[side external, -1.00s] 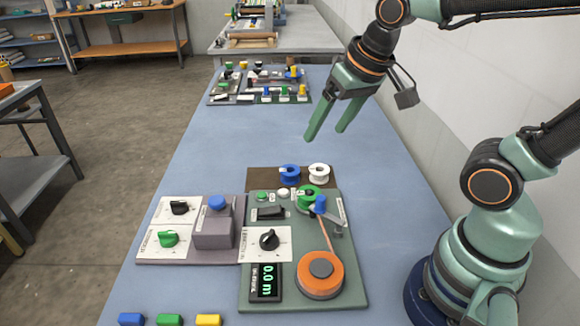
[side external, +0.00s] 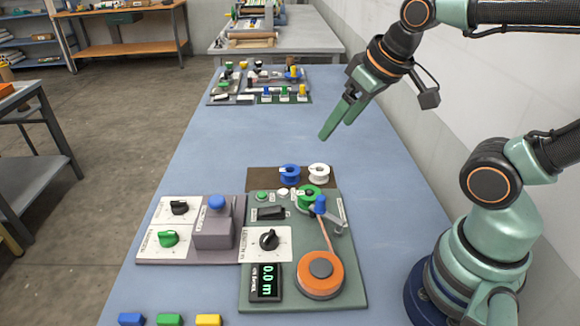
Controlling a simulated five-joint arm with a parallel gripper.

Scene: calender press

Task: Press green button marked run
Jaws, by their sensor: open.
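A small green button (side external: 262,196) sits near the top left of the green panel (side external: 345,283), beside a small white button (side external: 283,193). The lettering by these buttons is too small to read, so I cannot tell which is marked run. My gripper (side external: 335,129) is open and empty, pointing down and left in the air. It appears beyond and above the panel, apart from the buttons. A green knob (side external: 168,239) is on the white plate at the left.
Close to the green button are a black rocker switch (side external: 271,213), a green spool (side external: 308,196), a blue spool (side external: 289,173) and a white spool (side external: 319,172). A blue mushroom button (side external: 216,202) stands to the left. The middle of the blue table (side external: 235,140) is clear.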

